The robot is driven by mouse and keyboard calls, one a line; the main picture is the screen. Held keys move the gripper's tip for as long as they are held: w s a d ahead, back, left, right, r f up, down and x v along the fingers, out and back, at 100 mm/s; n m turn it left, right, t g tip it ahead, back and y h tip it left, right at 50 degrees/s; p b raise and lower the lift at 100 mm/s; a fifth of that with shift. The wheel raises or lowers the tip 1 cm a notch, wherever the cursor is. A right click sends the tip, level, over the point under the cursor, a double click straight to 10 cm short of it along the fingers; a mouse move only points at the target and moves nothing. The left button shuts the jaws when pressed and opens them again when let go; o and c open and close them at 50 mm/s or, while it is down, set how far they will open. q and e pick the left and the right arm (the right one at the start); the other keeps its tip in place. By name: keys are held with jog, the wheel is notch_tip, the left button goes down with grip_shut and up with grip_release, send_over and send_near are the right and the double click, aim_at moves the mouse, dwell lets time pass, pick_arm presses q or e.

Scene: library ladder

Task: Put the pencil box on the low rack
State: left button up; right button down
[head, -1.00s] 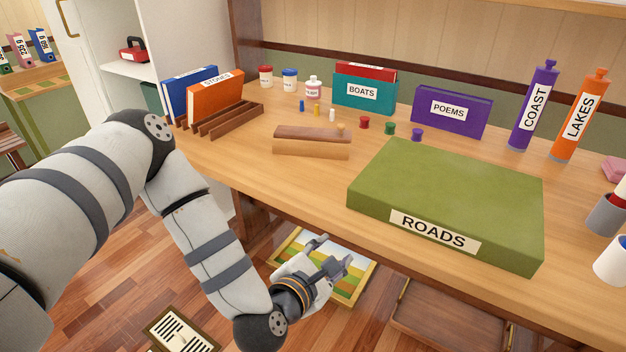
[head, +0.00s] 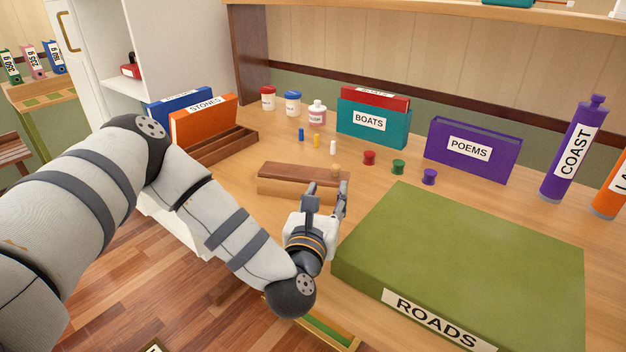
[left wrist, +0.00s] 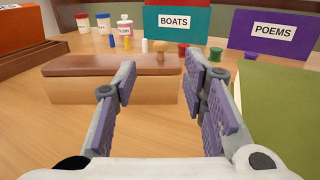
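The pencil box looks to be the long wooden box (head: 300,182) with a darker brown lid, lying on the desk. It also shows in the left wrist view (left wrist: 65,90), ahead and mostly to the left. My left gripper (head: 326,195) is open and empty, at the front of the box's right end; its fingers stand apart in the left wrist view (left wrist: 168,95). I cannot tell whether they touch the box. A low slotted brown rack (head: 232,143) stands on the desk at the left, with an orange STONES book and a blue book in it. My right gripper is not in view.
A big green ROADS box (head: 470,265) lies just right of my left gripper. Behind are small coloured pegs, lidded jars (head: 292,102), a BOATS holder (head: 372,123) and a purple POEMS book (head: 470,150). The COAST tube (head: 570,150) stands at right.

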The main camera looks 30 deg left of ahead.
aim_at(334, 168)
pick_arm(q)
jog(key=x, duration=1)
jog(key=shift+w+a+r, duration=0.15)
jog(key=shift+a, duration=0.05)
grip_shut()
